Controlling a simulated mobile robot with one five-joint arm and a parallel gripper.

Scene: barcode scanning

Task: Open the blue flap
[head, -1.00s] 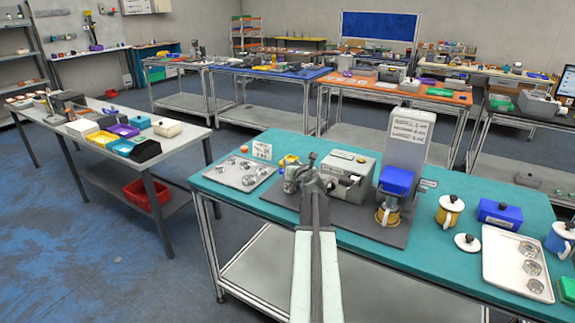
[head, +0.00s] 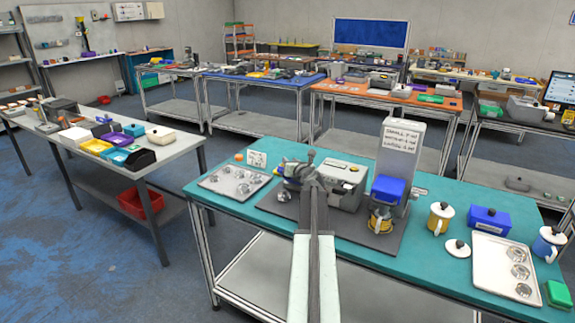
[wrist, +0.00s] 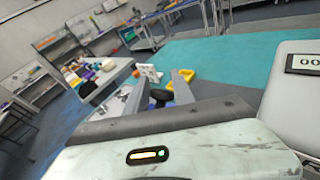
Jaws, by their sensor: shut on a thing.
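The blue flap (head: 387,188) is on the front of a grey upright machine (head: 400,152) that bears a white text label. A yellow mug (head: 381,222) stands below the flap. My gripper (head: 296,169) is to the left of the machine, over the dark mat and beside a grey box, apart from the flap. The wrist view shows my gripper (wrist: 157,86) with its two fingers closed on a small dark rounded thing (wrist: 160,97); what it is cannot be told. The flap is not identifiable in the wrist view.
The grey box (head: 345,186) stands between my gripper and the machine. A metal tray (head: 234,183) lies left. To the right are a lidded yellow mug (head: 438,219), a loose lid (head: 457,248), a blue box (head: 489,220) and a white tray (head: 488,276). The teal tabletop's front is clear.

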